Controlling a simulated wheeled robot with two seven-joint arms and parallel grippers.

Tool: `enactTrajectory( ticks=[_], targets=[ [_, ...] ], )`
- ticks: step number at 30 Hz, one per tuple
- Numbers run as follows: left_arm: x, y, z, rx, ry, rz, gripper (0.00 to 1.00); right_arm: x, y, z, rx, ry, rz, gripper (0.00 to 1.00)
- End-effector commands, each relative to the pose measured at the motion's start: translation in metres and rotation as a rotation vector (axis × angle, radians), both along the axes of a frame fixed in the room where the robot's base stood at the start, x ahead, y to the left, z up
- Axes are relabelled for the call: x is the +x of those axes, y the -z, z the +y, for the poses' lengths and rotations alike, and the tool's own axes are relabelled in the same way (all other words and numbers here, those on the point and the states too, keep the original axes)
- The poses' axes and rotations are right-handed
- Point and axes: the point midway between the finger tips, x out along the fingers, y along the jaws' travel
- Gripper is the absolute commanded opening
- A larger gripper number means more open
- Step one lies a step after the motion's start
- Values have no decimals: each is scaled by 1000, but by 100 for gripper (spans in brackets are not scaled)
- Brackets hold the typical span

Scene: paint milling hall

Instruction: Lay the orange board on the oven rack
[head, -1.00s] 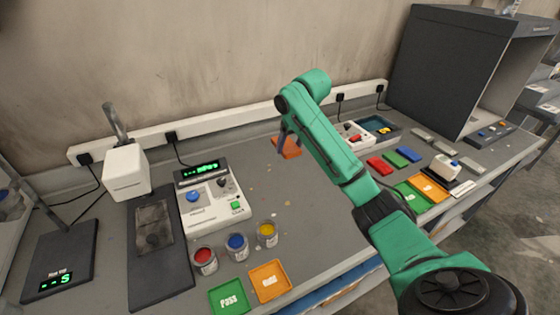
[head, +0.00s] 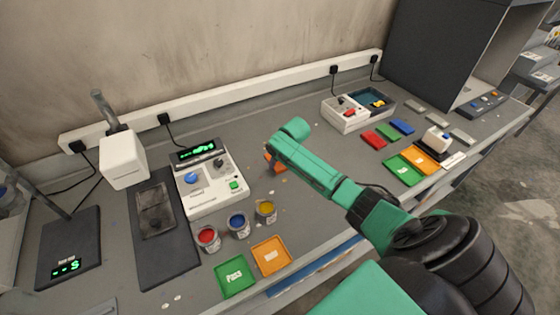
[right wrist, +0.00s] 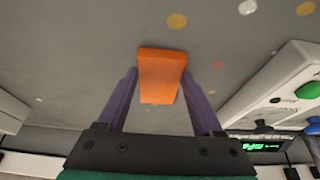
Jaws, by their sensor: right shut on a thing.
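The orange board (right wrist: 160,75) is a small flat block between the two purple fingers of my right gripper (right wrist: 162,82), which is shut on it. In the head view only a piece of the orange board (head: 269,163) shows beside my green arm, just right of the mixer unit, and most of the gripper is hidden by the arm. In the wrist view the grey bench top lies beyond the board; I cannot tell the gap. I cannot clearly make out an oven rack. My left gripper is not in view.
A white mixer unit (head: 212,186), three paint cans (head: 237,224) and green and orange trays (head: 271,256) stand at centre left. A white box (head: 344,122), coloured plates (head: 373,139) and a large dark booth (head: 432,50) are on the right. Mid-bench is fairly clear.

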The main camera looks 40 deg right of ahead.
Motion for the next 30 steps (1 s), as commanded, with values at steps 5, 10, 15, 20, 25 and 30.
enactTrajectory(
  ticks=[5, 10, 15, 20, 25, 30],
  targets=[
    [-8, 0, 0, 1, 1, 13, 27, 1, 6, 0, -1, 0, -3, 12],
    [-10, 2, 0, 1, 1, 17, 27, 0, 8, 0, -1, 0, -2, 12],
    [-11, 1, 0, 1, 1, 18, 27, 0, 7, 0, -1, 0, -2, 98],
    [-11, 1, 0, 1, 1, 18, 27, 0, 7, 0, -1, 0, -2, 98],
    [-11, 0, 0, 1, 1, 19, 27, -1, 0, 0, -1, -1, -3, 98],
    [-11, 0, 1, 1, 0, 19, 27, -13, -28, 1, -3, -2, -5, 98]
  ],
)
